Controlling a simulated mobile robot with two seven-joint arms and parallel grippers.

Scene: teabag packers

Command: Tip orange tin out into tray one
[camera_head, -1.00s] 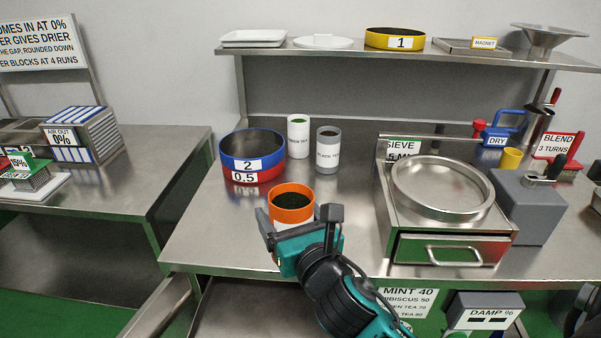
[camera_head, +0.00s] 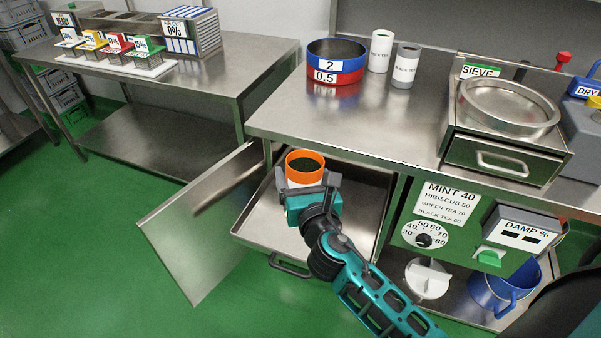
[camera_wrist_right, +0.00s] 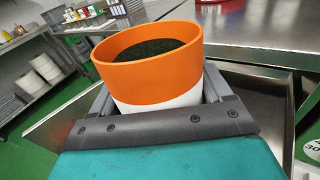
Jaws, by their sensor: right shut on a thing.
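The orange tin (camera_head: 304,177) has an orange upper band over a white lower part and holds dark, leaf-like contents. It is upright. My right gripper (camera_head: 307,186) is shut around its lower white part, which also shows in the right wrist view, where the orange tin (camera_wrist_right: 150,80) fills the middle. The tin is held in front of the table edge, above an open, pulled-out metal drawer (camera_head: 262,222). I cannot read any label naming tray one. Small labelled trays (camera_head: 145,66) stand on the left bench. My left gripper is out of view.
An open metal door or panel (camera_head: 195,225) juts out left of the drawer. On the table are stacked blue-red rings (camera_head: 338,72), white (camera_head: 381,50) and grey (camera_head: 405,68) tins, and the sieve box (camera_head: 507,158). A blue bucket (camera_head: 497,290) is below right. Green floor is clear at left.

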